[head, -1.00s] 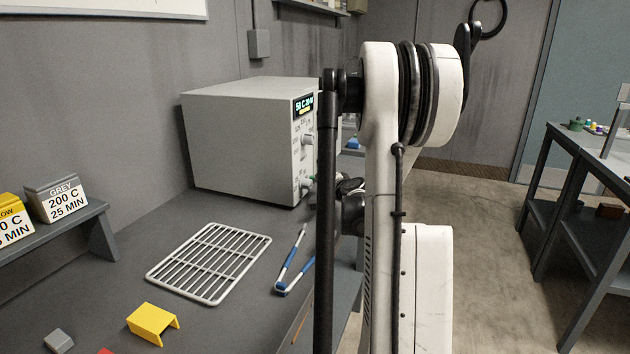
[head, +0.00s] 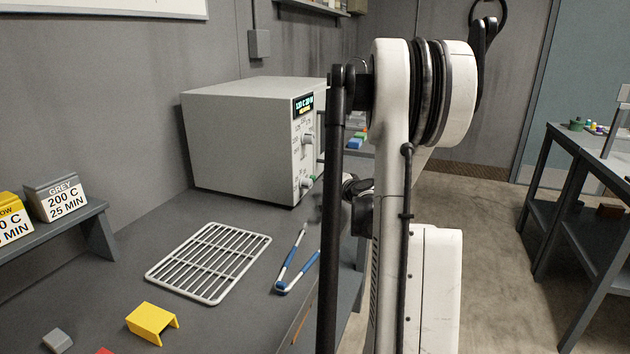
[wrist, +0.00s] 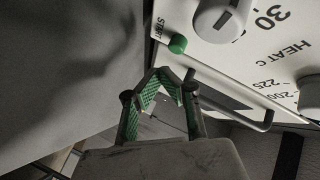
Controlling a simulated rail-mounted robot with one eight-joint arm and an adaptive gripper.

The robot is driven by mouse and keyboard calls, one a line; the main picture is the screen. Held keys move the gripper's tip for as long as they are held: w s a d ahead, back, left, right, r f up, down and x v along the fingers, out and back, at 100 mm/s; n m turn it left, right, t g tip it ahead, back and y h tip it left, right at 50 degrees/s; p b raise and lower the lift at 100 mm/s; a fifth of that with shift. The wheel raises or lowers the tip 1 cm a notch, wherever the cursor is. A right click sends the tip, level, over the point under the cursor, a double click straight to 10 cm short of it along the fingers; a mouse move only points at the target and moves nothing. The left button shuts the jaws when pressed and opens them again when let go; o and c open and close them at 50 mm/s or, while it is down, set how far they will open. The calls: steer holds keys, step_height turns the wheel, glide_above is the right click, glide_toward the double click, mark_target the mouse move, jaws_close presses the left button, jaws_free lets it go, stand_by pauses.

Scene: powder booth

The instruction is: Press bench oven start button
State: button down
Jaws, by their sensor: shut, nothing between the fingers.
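The bench oven (head: 240,140) is a grey box at the back of the bench, with its control panel facing right. Its lit display (head: 304,104) has small text that is hard to read. In the wrist view the green start button (wrist: 177,44) sits on the white panel beside the word START. My gripper (wrist: 165,78) is shut and empty, its green-padded fingertips just below the button in the picture, with a small gap showing between. In the head view my arm mostly hides the gripper.
A timer knob (wrist: 222,17), a heat dial (wrist: 309,96) and a bar handle (wrist: 225,108) are close to my fingers. On the bench lie a wire rack (head: 208,262), blue-handled tongs (head: 290,272) and a yellow bracket (head: 152,320). Label blocks stand on a shelf at left.

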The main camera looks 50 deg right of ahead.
steer(key=shift+s+d, duration=0.3)
steer(key=shift+s, duration=0.65)
steer(key=shift+s+d, duration=0.25)
steer(key=shift+s, duration=0.65)
